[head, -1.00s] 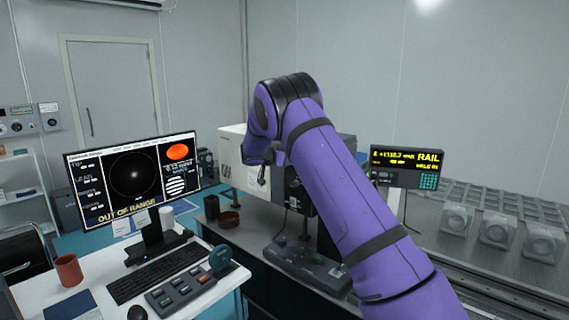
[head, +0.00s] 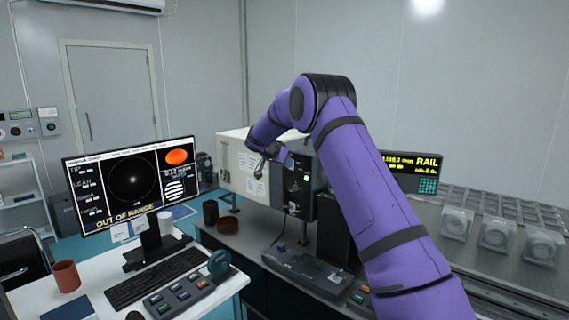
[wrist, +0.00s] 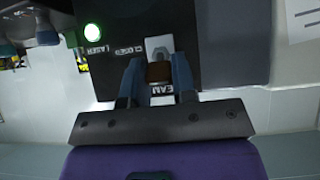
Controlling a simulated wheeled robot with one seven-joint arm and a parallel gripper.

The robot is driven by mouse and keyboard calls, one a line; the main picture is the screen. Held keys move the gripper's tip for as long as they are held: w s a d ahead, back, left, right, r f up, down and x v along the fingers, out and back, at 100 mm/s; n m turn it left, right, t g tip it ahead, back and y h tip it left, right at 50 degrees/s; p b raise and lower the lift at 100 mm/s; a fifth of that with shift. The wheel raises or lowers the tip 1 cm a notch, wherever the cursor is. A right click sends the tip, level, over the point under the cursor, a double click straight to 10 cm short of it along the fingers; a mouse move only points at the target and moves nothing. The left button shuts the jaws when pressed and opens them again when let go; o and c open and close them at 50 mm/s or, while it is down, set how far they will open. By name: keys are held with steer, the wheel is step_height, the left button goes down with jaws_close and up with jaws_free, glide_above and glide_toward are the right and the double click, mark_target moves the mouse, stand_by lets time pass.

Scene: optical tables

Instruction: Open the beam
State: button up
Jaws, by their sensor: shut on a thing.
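A dark instrument panel (head: 299,190) with a lit green lamp (head: 306,178) stands on the bench beside a pale box. In the wrist view the panel (wrist: 222,45) carries the green lamp (wrist: 93,32), a label reading LASER and CLOSED, and a partly covered label ending in "EAM". My gripper (wrist: 156,75) is shut on a small brown knob (wrist: 158,72) in front of a pale plate on this panel. In the head view my gripper (head: 263,158) is small and dark against the pale box; the knob is not distinguishable there.
The pale box (head: 236,165) stands left of the panel. A monitor (head: 130,188) reads OUT OF RANGE. A control box (head: 300,268) lies on the bench below. A RAIL display (head: 412,170) is partly behind my arm. Ringed mounts (head: 497,232) stand at right.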

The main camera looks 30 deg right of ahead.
steer(key=o, duration=0.9)
steer(key=v, duration=1)
steer(key=shift+a+r, duration=0.25)
steer(key=shift+r, duration=0.05)
